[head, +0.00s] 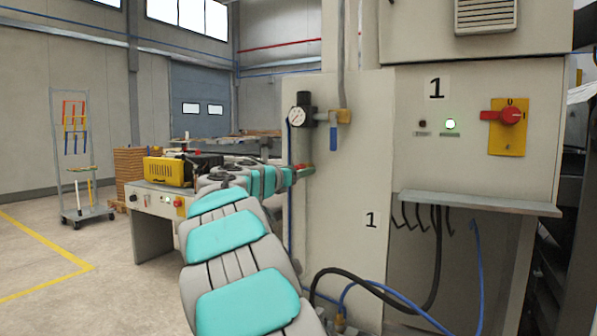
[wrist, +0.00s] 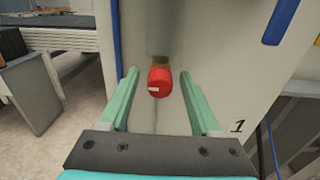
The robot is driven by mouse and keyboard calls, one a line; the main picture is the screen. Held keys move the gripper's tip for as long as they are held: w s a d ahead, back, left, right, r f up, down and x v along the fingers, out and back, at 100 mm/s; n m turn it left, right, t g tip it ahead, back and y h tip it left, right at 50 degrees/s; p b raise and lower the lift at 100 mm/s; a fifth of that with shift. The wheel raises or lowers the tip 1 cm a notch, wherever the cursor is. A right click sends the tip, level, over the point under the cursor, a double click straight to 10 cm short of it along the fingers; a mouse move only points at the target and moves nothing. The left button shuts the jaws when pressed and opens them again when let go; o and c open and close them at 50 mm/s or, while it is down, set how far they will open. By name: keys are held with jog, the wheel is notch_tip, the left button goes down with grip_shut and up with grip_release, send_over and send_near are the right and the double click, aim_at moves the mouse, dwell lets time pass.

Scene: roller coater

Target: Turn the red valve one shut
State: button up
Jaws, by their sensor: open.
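The red valve (wrist: 160,84) shows in the wrist view as a small red handle with a pale mark, on a brass fitting against the grey cabinet panel. It appears between the two green fingers of my gripper (wrist: 159,74), with a gap on both sides. My gripper is open and no contact with the handle shows. Most of the valve is hidden there by my gripper and arm.
A gauge with a regulator (head: 303,115) and a brass fitting with a blue lever (head: 333,132) sit above the valve. A red rotary switch (head: 510,117) is at right. A blue hose (wrist: 115,40) runs left of the valve. Hoses hang low at right.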

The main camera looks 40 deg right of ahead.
grip_shut()
dwell(0.6)
